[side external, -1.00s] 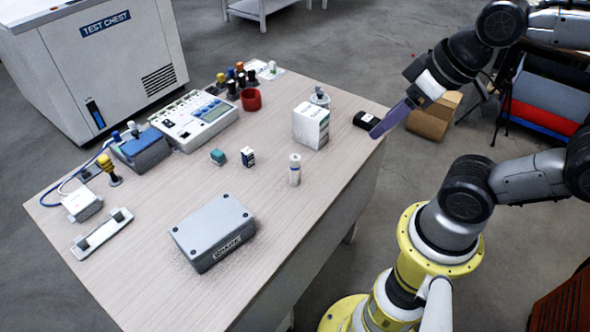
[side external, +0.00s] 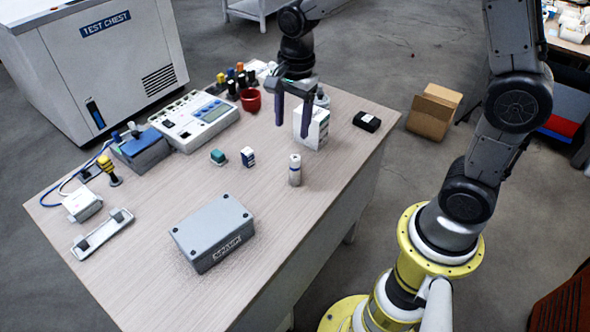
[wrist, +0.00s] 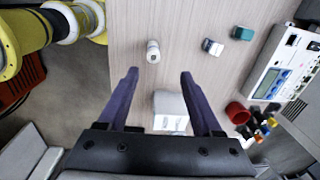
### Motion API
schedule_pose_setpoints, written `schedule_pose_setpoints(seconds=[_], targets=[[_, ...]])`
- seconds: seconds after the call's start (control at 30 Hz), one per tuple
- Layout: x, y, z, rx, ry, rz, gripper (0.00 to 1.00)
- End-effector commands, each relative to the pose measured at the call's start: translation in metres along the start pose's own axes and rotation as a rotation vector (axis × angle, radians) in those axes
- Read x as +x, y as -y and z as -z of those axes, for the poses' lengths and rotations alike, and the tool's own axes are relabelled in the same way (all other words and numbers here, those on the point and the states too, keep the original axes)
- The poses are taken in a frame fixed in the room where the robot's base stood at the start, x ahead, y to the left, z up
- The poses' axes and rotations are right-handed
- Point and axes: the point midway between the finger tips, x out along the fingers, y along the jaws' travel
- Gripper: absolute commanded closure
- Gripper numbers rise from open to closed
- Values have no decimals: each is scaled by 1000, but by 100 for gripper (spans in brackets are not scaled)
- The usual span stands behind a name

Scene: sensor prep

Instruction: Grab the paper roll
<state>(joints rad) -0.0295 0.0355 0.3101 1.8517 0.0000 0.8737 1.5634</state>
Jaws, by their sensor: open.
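My gripper (side external: 292,128) points down over the table in front of the white box, farther back than the roll. In the wrist view my gripper (wrist: 159,73) has its two purple-grey fingers wide apart with nothing held between them. The roll is fully visible and apart from the fingers.
A white box (side external: 319,127) stands close behind the fingers. A small blue-white box (side external: 248,157) and a teal block (side external: 217,157) stand left of the roll. A red cup (side external: 251,101), a black item (side external: 367,121) and a grey enclosure (side external: 212,232) are around. Table right of the roll is clear.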

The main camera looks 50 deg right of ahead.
Motion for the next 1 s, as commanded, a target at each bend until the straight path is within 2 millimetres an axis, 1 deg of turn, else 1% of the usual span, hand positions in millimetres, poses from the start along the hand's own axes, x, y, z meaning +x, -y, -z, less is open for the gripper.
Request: schedule_pose_setpoints(seconds=[0.03,0.27,0.5,0.6,0.7,0.87,1.0], targets=[[12,0,-1,-3,0,-29,34],[39,-5,-2,-8,1,-76,34],[83,-9,-1,-8,1,-77,34],[98,-10,-1,-8,1,-76,34],[107,-10,-1,-8,1,-73,34],[116,-11,0,-8,1,-74,34],[134,-14,4,-6,1,-77,34]])
